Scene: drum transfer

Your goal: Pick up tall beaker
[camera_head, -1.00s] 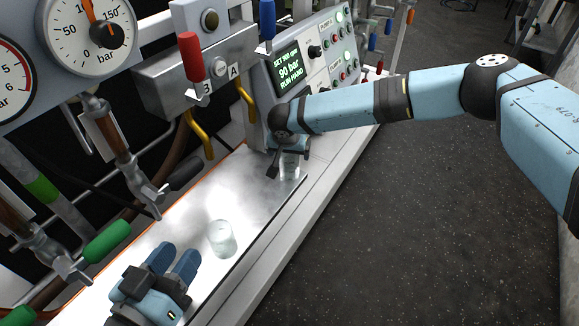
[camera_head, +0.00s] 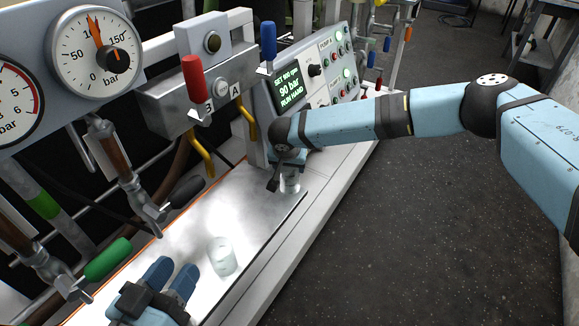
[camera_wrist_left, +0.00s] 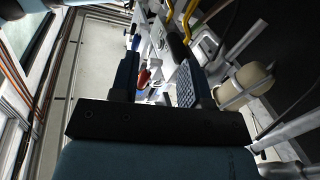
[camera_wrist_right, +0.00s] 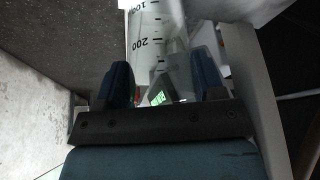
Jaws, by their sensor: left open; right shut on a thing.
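A clear graduated beaker (camera_wrist_right: 158,45) stands between the fingers of my right gripper (camera_wrist_right: 162,80) in the right wrist view, with printed marks including 200. In the head view my right gripper (camera_head: 287,160) is shut on this beaker (camera_head: 289,184) at the far end of the shiny metal tray (camera_head: 185,222), largely covering its top. I cannot tell whether its base touches the tray. A second clear beaker (camera_head: 222,256) stands upright nearer on the tray. My left gripper (camera_head: 172,278) is open beside it, lower left and apart. In the left wrist view my left gripper (camera_wrist_left: 157,75) is empty.
Behind the tray are a valve block with a red lever (camera_head: 194,76) and blue lever (camera_head: 268,42), yellow pipes (camera_head: 201,150) and a control panel (camera_head: 310,80). A green-handled valve (camera_head: 107,259) and a dark handle (camera_head: 186,191) jut toward the tray. Open floor lies right.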

